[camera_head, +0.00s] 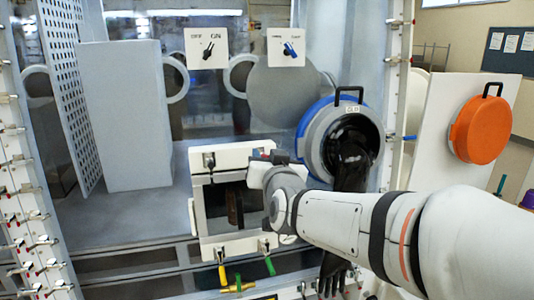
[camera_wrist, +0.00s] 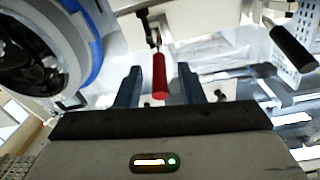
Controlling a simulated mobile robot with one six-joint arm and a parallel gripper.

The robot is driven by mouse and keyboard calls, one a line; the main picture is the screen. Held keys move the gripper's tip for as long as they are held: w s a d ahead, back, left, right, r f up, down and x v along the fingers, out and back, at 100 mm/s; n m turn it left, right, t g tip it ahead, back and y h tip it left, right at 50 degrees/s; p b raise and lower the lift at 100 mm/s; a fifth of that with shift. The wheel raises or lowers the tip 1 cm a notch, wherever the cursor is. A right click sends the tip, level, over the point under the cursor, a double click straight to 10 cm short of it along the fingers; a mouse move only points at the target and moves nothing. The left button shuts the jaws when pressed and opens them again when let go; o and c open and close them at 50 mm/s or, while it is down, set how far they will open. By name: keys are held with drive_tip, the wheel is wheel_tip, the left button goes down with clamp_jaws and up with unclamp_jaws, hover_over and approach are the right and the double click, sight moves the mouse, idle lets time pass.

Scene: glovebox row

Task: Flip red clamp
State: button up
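The red clamp (camera_wrist: 159,75) shows in the wrist view as a red handle on a metal stem, hanging from a white frame. My gripper (camera_wrist: 162,72) is open, with one blue-grey finger on each side of the red handle and a visible gap on both sides. In the head view, my gripper (camera_head: 268,158) is at the upper right corner of the white door frame (camera_head: 232,154). Only a small red patch of the clamp (camera_head: 257,151) shows there; my wrist hides the rest.
A black-handled clamp (camera_head: 210,161) is at the frame's upper left. Yellow (camera_head: 222,274) and green (camera_head: 269,265) handles hang below. A blue-rimmed glove port (camera_head: 310,135) with a black glove (camera_head: 350,155) is close on the right. An orange round cover (camera_head: 481,130) stands farther right.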

drive_tip(key=shift+w+a, duration=0.15)
drive_tip(key=shift+w, duration=0.55)
drive_tip(key=shift+c, duration=0.3)
clamp_jaws()
